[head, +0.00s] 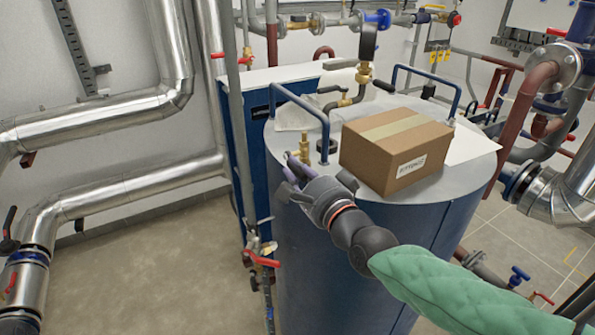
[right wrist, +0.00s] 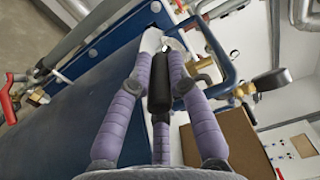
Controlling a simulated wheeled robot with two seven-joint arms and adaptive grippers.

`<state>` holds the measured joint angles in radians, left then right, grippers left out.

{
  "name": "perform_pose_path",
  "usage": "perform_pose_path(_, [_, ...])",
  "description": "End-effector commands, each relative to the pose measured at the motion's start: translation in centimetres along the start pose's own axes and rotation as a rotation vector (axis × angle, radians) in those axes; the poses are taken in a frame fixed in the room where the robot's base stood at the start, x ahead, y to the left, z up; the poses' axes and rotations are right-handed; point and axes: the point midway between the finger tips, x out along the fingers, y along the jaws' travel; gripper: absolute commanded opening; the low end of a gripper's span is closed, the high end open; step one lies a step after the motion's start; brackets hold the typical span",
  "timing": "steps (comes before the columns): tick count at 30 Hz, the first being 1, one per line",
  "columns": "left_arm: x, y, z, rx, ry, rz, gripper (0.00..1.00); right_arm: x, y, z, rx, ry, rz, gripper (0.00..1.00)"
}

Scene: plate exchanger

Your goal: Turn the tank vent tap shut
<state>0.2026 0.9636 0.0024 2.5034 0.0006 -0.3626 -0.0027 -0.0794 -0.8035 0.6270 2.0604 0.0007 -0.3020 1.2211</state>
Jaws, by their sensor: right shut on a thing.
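The brass vent tap (head: 304,147) stands on the grey top of the blue tank (head: 318,240), near its left edge, in the head view. My right gripper (head: 291,172) reaches in from the lower right, and its purple fingers are at the tap's near side. In the right wrist view the fingers (right wrist: 162,48) are closed around a black handle (right wrist: 160,83), which lies between them. The fingers hide most of the handle in the head view, so I cannot tell its exact angle there. My left gripper is not in view.
A cardboard box (head: 396,150) sits on the tank top, right of the gripper. A blue rail (head: 324,125) rises just behind the tap. A red-handled valve (head: 263,259) is on the thin pipe left of the tank. The floor at left is clear.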

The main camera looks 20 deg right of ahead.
Motion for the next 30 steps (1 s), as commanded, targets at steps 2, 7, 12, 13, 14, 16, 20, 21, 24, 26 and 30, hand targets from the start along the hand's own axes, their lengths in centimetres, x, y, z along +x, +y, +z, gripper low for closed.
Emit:
perform_pose_path(2, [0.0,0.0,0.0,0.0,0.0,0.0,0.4,0.0,0.6,0.2,0.0,-0.004,0.011,0.33])
perform_pose_path(7, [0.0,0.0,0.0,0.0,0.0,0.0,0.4,0.0,0.4,0.1,0.0,-0.002,0.007,0.44])
perform_pose_path(12, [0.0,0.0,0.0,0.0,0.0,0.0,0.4,0.0,0.2,0.1,0.0,-0.001,0.004,0.44])
perform_pose_path(13, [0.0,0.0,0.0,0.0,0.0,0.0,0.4,0.0,0.2,0.1,0.0,-0.001,0.004,0.44])
perform_pose_path(14, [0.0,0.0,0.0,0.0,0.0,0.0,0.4,-0.1,0.2,0.1,0.0,-0.001,0.004,0.44])
perform_pose_path(16, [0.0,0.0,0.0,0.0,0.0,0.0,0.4,-0.4,0.1,0.0,0.0,-0.001,0.002,0.44])
perform_pose_path(20, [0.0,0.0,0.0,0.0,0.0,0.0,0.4,-1.8,0.0,0.0,0.0,0.0,0.0,0.44])
perform_pose_path(21, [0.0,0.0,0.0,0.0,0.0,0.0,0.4,-2.4,0.0,0.0,0.0,0.0,0.0,0.44])
perform_pose_path(24, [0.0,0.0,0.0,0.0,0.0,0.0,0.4,-4.1,0.0,0.0,0.0,0.001,-0.001,0.44])
perform_pose_path(26, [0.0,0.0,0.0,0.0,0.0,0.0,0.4,-5.2,0.0,0.0,0.0,0.0,-0.001,0.44])
perform_pose_path(30, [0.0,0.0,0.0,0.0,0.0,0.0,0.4,-7.6,0.0,0.0,0.0,0.0,-0.001,0.44])
